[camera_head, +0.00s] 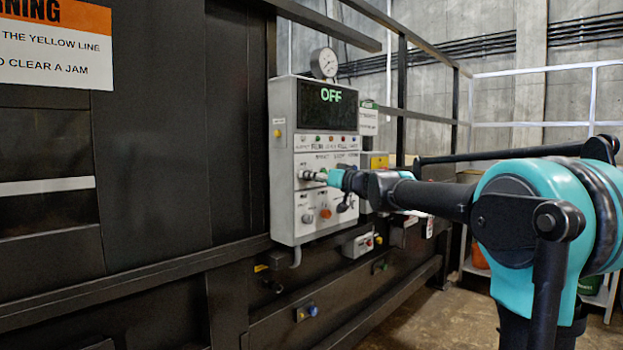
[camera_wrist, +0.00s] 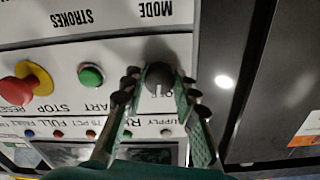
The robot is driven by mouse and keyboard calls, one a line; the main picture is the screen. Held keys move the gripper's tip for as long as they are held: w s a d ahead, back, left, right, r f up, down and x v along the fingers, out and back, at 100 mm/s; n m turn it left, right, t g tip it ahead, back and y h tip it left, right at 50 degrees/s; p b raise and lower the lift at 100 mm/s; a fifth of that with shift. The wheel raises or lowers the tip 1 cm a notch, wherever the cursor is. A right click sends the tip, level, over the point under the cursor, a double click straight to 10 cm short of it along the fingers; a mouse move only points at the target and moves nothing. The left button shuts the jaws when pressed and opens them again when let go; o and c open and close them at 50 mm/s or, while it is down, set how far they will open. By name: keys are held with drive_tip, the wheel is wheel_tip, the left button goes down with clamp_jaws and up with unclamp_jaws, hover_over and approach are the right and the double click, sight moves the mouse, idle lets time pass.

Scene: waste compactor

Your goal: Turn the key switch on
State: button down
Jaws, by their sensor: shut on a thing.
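The key switch is a round dark grey knob with a pale line on its face (camera_wrist: 158,78) on the white panel face, seen upside down in the wrist view. My gripper (camera_wrist: 157,88) has one finger on each side of the knob and is shut on it. In the head view my gripper (camera_head: 328,177) reaches the control box (camera_head: 283,180) from the right and hides the switch. The display (camera_head: 330,105) on the box shows OFF in green letters.
In the wrist view a green button (camera_wrist: 90,76) and a red mushroom button on a yellow base (camera_wrist: 24,86) sit left of the knob.

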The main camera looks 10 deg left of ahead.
drive_tip(key=m, duration=1)
drive_tip(key=shift+m, duration=0.3)
idle(0.4)
drive_tip(key=c, duration=1.2)
unclamp_jaws()
drive_tip(key=shift+o, duration=0.2)
drive_tip(key=v, duration=1.2)
drive_tip(key=shift+r, duration=0.25)
